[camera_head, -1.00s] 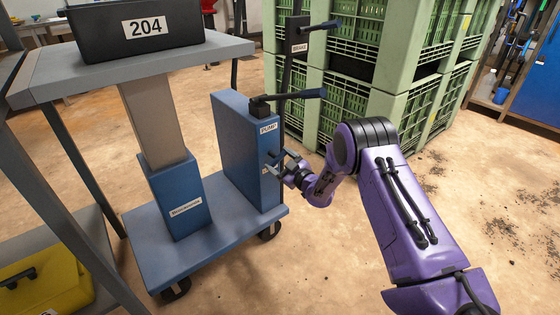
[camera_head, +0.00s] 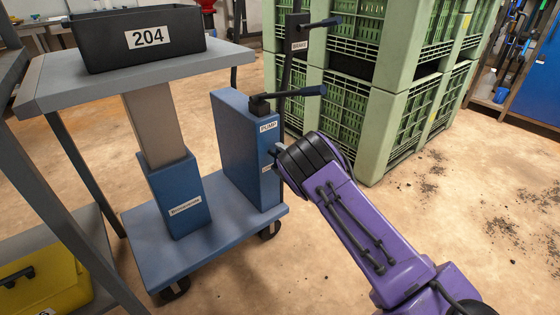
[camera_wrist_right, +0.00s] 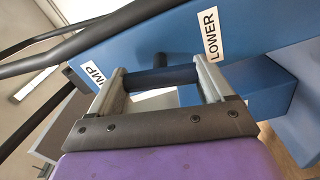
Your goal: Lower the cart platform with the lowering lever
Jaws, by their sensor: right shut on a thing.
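The cart platform (camera_head: 215,60) is a grey top on a grey and blue column (camera_head: 175,195), carrying a black bin (camera_head: 100,45) marked 204. Beside the column is a blue pump box (camera_head: 235,150) with PUMP and LOWER labels. My right gripper (camera_head: 276,154) is at the box's right side, below the pump handle, largely hidden by my own wrist. In the right wrist view its two fingers (camera_wrist_right: 160,80) are closed around the dark blue lowering lever (camera_wrist_right: 158,79), near the LOWER label (camera_wrist_right: 212,37). My left gripper is not in view.
The pump handle (camera_head: 300,92) and the brake lever (camera_head: 322,22) stick out above my right wrist. Green crates (camera_head: 400,120) are stacked behind the cart. A shelf frame with a yellow case (camera_head: 45,290) stands at left.

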